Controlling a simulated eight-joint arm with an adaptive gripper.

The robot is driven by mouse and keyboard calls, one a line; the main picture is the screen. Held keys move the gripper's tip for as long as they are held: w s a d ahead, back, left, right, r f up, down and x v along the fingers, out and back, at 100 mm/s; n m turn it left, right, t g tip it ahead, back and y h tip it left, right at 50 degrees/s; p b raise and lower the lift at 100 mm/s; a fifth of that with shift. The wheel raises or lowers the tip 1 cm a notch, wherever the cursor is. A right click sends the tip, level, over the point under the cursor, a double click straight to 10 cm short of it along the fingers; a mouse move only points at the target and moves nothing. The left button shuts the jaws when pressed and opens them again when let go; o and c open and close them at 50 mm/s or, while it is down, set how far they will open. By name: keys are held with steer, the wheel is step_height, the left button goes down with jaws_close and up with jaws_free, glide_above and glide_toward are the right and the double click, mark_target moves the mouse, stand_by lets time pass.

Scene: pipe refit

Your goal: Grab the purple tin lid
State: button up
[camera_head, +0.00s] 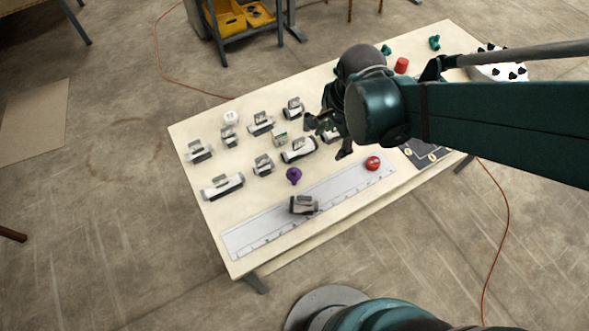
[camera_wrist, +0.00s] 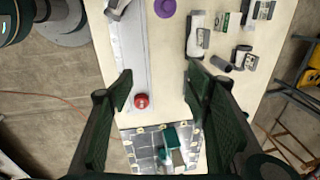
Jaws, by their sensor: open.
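The purple tin lid (camera_head: 293,175) lies on the table beside the long ruler strip, left of and nearer than my gripper in the head view. It looks like a small round piece with a narrow part below it. In the wrist view the purple lid (camera_wrist: 165,7) is a disc at the top edge, partly cut off. My gripper (camera_head: 327,138) is above the table, apart from the lid. In the wrist view my gripper (camera_wrist: 157,82) has its two fingers wide apart with nothing between the tips. The lid lies beyond the fingertips there.
Several grey-white pipe pieces (camera_head: 222,187) stand on the table (camera_head: 212,222) around the lid. A red round piece (camera_head: 373,163) and a pipe piece (camera_head: 303,205) rest on the ruler strip (camera_head: 262,228). A dark tray (camera_wrist: 143,160) holds a green piece.

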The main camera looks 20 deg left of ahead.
mark_target(294, 170)
steer(key=s+a+f+m, duration=0.1)
steer(key=a+f, duration=0.1)
steer(key=a, duration=0.1)
steer(key=s+a+f+m+g, duration=0.1)
steer(key=a+f, duration=0.1)
steer(key=a, duration=0.1)
steer(key=s+a+f+m+p, duration=0.1)
steer(key=a+f, duration=0.2)
steer(key=shift+s+a+g+h, duration=0.2)
steer(key=shift+g+h, duration=0.1)
steer(key=shift+h, duration=0.1)
steer(key=shift+s+a+f+m, duration=0.25)
steer(key=shift+a+f+m, duration=0.15)
steer(key=shift+f, duration=0.15)
steer(key=shift+f, duration=1.15)
steer(key=shift+w+f+b, duration=0.2)
steer(key=shift+f+b, duration=0.2)
steer(key=shift+f, duration=2.2)
steer(key=shift+c, duration=0.4)
steer(key=c, duration=0.8)
